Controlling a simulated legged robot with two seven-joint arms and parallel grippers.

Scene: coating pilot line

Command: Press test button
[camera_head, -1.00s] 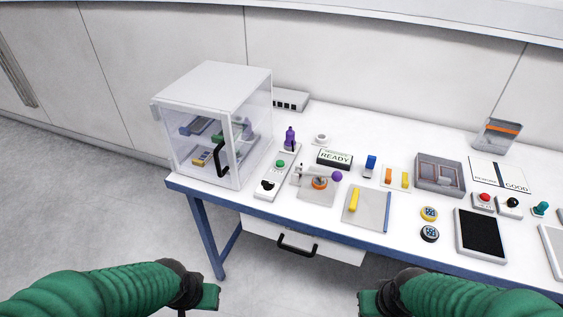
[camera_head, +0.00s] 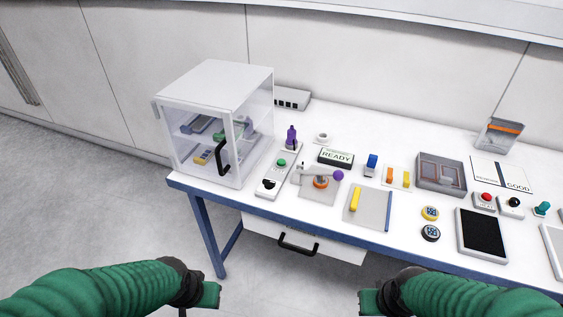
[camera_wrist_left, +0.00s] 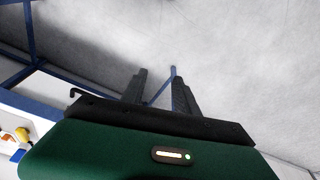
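A green button (camera_head: 281,162) sits on a narrow white panel (camera_head: 264,193) that also bears a black part, beside the clear cabinet. A red button (camera_head: 486,197) on a small white box and a black knob (camera_head: 513,202) beside it are at the right. I cannot read which one is the test button. My left gripper (camera_head: 211,295) is in front of the table, well short of the buttons. In the left wrist view its two fingers (camera_wrist_left: 158,92) are apart with nothing between them. My right gripper (camera_head: 368,301) is also in front of the table, its fingers not clear.
A clear cabinet (camera_head: 215,85) with a black handle stands at the table's left end. A READY sign (camera_head: 336,157), a purple-knobbed lever (camera_head: 338,175), a yellow bar (camera_head: 355,199) and a grey tray (camera_head: 440,160) fill the tabletop. A drawer (camera_head: 330,246) is below the front edge.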

